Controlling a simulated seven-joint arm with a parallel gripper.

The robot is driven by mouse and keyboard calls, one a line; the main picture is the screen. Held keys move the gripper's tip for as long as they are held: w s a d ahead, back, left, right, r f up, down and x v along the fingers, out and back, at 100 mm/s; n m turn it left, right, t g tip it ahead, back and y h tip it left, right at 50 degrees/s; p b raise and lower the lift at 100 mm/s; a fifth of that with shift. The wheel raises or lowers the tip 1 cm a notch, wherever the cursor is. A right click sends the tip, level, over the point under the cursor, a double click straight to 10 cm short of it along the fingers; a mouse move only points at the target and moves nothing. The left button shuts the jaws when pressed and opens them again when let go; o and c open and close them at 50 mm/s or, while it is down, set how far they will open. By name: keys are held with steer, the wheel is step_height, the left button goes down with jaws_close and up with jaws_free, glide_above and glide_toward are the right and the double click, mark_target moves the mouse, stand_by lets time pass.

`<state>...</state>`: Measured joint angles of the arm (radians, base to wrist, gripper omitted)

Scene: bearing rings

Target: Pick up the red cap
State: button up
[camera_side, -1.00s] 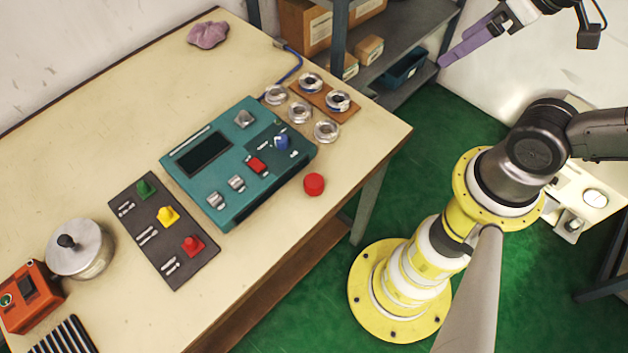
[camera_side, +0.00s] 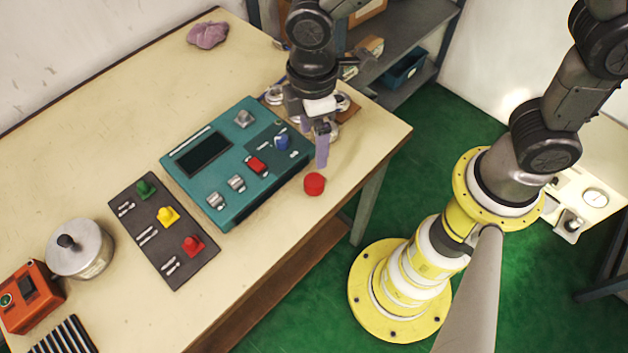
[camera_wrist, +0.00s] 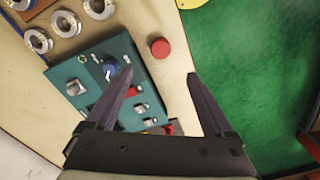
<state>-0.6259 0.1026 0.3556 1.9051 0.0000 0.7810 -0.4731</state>
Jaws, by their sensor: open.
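The red cap (camera_side: 314,184) is a small round cylinder standing on the beige table near its right front edge, just right of the teal control box (camera_side: 228,222). In the wrist view the red cap (camera_wrist: 160,47) lies ahead of the fingertips, between their two lines. My gripper (camera_side: 322,150) is above the table just behind the cap, its purple fingers pointing down. In the wrist view my gripper (camera_wrist: 160,75) has its two fingers wide apart with nothing between them. The fingers do not appear to touch the cap.
Several metal bearing rings (camera_wrist: 67,23) lie behind the box, partly hidden by my arm in the side view. A dark panel (camera_side: 170,262) with coloured knobs, a metal pot (camera_side: 85,258) and an orange device (camera_side: 30,298) are at left. The table edge is close to the cap.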

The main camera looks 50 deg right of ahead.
mark_target(314, 181)
step_height(314, 181, down, 14)
steer(key=shift+s+r, duration=0.1)
steer(key=shift+r, duration=0.15)
stand_by(0.4)
steer(key=shift+c, duration=0.2)
jaws_close()
steer(key=shift+r, duration=0.1)
